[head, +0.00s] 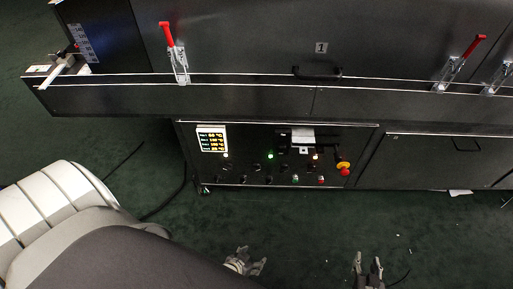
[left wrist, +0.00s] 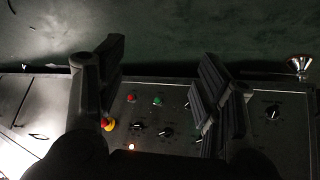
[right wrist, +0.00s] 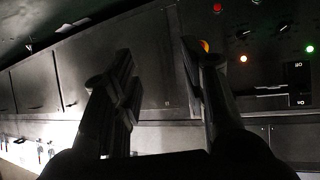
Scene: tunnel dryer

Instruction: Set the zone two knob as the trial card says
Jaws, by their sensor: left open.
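The dark control panel (head: 240,150) sits low on the dryer, with a row of small black knobs (head: 255,168). Their labels are too small to read, so I cannot tell which knob is zone two. In the left wrist view several knobs (left wrist: 138,127) show between and beside the fingers. My left gripper (head: 245,262) is open and empty, in front of and apart from the panel. My right gripper (head: 368,268) is open and empty, farther right and also apart from the panel.
A lit display (head: 211,139) is at the panel's upper left. A red and yellow stop button (head: 344,168) is at its right end. Red-handled clamps (head: 168,40) and a rail (head: 250,86) are above. The green floor (head: 310,220) before the panel is mostly clear.

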